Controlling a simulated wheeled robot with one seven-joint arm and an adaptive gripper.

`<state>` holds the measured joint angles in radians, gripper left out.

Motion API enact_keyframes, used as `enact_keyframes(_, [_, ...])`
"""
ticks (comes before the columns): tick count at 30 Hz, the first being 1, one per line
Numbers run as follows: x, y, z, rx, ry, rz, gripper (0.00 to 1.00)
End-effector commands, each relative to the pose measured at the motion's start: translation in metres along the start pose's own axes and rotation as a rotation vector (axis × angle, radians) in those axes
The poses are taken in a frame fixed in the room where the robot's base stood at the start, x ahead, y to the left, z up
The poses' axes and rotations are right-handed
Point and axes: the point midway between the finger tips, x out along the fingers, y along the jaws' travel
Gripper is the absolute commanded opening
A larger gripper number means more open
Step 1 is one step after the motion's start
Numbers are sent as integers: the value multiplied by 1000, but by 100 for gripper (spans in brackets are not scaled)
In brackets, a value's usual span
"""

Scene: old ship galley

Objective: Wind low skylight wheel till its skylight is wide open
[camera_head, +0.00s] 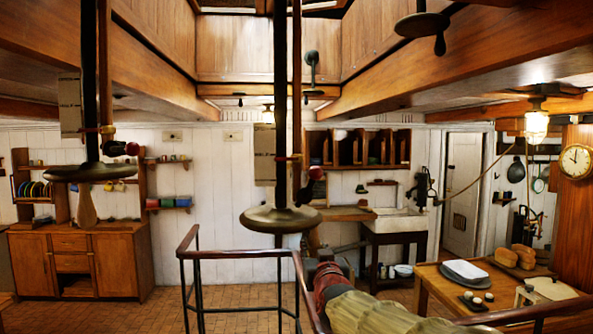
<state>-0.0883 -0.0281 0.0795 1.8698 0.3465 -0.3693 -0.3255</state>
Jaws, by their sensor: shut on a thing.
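The low skylight wheel (280,219) is a flat, dark brass disc on a vertical shaft, just left of the picture's middle. My arm comes in from the bottom right. My gripper (293,242) is small and partly hidden at the underside of the wheel's right side, shut on what looks like the wheel's handle; the handle itself is hard to make out. A second wheel (91,172) hangs higher at left, its wooden handle (87,208) pointing down. Parts of a skylight frame (320,10) show at the top edge; how far any skylight is open cannot be told.
A dark railing (236,254) runs in front of and below the wheel, close to my arm. Another wheel (422,25) hangs at upper right. A table (430,277) with bread and dishes stands at lower right. Open tiled floor lies beyond the railing.

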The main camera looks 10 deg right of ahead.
Motion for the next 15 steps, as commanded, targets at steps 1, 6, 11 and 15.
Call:
enact_keyframes(1, [8, -3, -4, 0, 2, -1, 0])
enact_keyframes(6, [37, -15, -6, 1, 4, -2, 0])
enact_keyframes(11, [49, -19, -5, 0, 5, -1, 0])
enact_keyframes(15, [57, -32, -6, 1, 1, -4, 0])
